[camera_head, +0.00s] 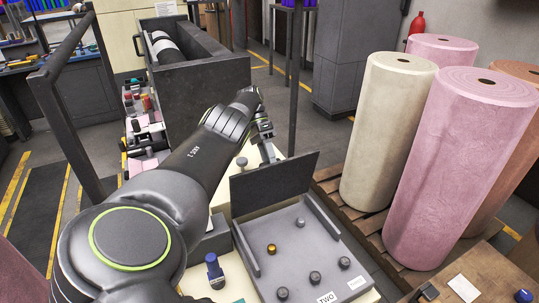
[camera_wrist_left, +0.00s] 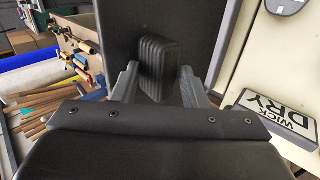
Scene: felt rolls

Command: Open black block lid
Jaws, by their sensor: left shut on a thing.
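The dark lid (camera_head: 272,184) stands raised and tilted at the back edge of a shallow grey box (camera_head: 300,245). My left gripper (camera_head: 265,140) is behind the lid, near its top edge; its fingertips are partly hidden in the head view. In the left wrist view, my left gripper (camera_wrist_left: 160,85) is shut on a black ribbed block (camera_wrist_left: 157,68), with one finger on each side. A dark flat panel (camera_wrist_left: 190,30) lies behind the block, apparently the lid. My right gripper is not in view.
Several small knobs, one of them brass (camera_head: 271,249), stand inside the box. A blue-topped item (camera_head: 213,268) stands left of it. Large felt rolls (camera_head: 388,130) stand on a pallet at right. A dark trough (camera_head: 205,85) stands behind my arm. The wrist view shows a WICK DRY label (camera_wrist_left: 280,112).

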